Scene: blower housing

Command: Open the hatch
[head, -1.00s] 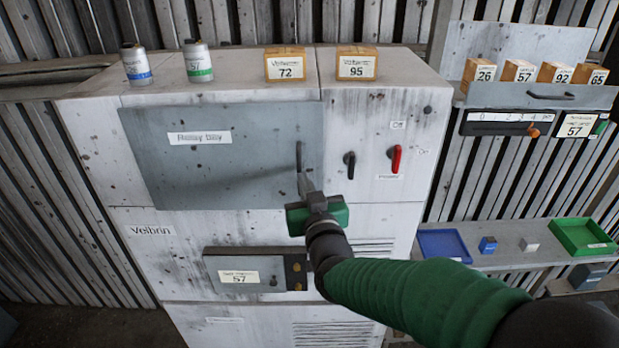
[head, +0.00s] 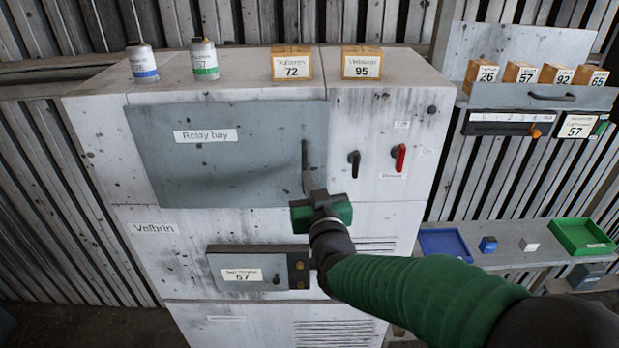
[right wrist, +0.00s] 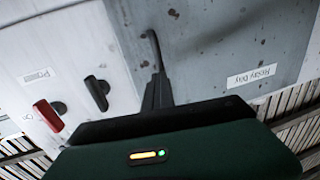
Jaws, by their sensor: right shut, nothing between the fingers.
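The hatch is a flat grey panel labelled "Relay bay" (head: 230,165) on the front of the white cabinet. It lies flush, with no gap that I can see. Its dark upright handle (head: 304,155) is near the right edge and also shows in the right wrist view (right wrist: 152,45). My right gripper (head: 308,188) is shut and empty, with its fingers at the handle's lower end. In the right wrist view its fingers (right wrist: 157,88) point at the handle; I cannot tell whether they touch it. My left gripper is out of view.
Right of the hatch are a black knob (head: 353,163) and a red knob (head: 399,157). A lower panel marked 57 (head: 225,260) sits below. Cans (head: 205,62) and boxes (head: 361,65) stand on top of the cabinet (head: 85,150). A shelf with trays (head: 582,237) is at right.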

